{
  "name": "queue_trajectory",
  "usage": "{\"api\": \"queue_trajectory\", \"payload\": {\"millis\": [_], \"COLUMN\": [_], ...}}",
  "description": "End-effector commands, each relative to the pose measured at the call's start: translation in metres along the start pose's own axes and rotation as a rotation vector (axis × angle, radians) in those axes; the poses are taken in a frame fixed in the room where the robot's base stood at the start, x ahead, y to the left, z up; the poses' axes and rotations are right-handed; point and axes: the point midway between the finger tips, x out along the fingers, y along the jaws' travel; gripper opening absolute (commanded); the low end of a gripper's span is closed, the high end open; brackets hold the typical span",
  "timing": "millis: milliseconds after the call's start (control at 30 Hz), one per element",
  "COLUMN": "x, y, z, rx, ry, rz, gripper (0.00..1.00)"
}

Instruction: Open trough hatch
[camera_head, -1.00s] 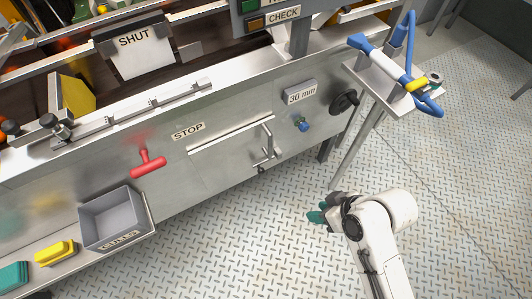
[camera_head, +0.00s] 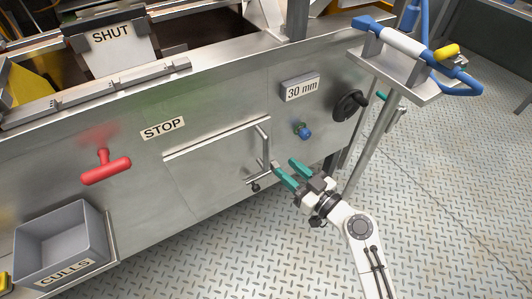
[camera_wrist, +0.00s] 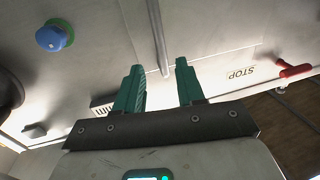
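The trough hatch (camera_head: 215,170) is a flat metal panel in the trough's side wall, lying flush, with a ledge along its top edge. A bar handle (camera_head: 264,146) stands at its right end, and a small latch with a dark knob (camera_head: 254,187) sits below. My gripper (camera_head: 284,166) is just right of the handle, its two teal fingers apart and empty. In the wrist view, a metal bar (camera_wrist: 158,35) runs down towards the gap between the open fingers (camera_wrist: 158,66). I cannot tell its depth from the fingertips.
A blue knob (camera_head: 302,130), a black handwheel (camera_head: 349,105) and a shelf bracket (camera_head: 395,75) with a blue hose lie to the right. A red T-handle (camera_head: 106,167) and a grey culls bin (camera_head: 62,243) are to the left. The patterned floor in front is clear.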

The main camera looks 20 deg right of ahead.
Motion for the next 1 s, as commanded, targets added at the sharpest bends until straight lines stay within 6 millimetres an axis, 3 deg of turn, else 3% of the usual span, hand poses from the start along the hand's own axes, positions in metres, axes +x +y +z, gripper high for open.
{"api": "queue_trajectory", "payload": {"millis": [300, 500, 933, 1000], "x": [0.058, 0.083, 0.092, 0.092], "y": [-0.001, -0.001, -0.001, -0.001], "z": [-0.002, -0.001, 0.0, 0.0], "rx": [0.001, 0.0, 0.001, 0.001], "ry": [0.0, -0.001, -0.002, -0.002], "rz": [-0.004, -0.004, -0.003, -0.003], "gripper": [0.39, 0.39, 0.39, 0.33]}}
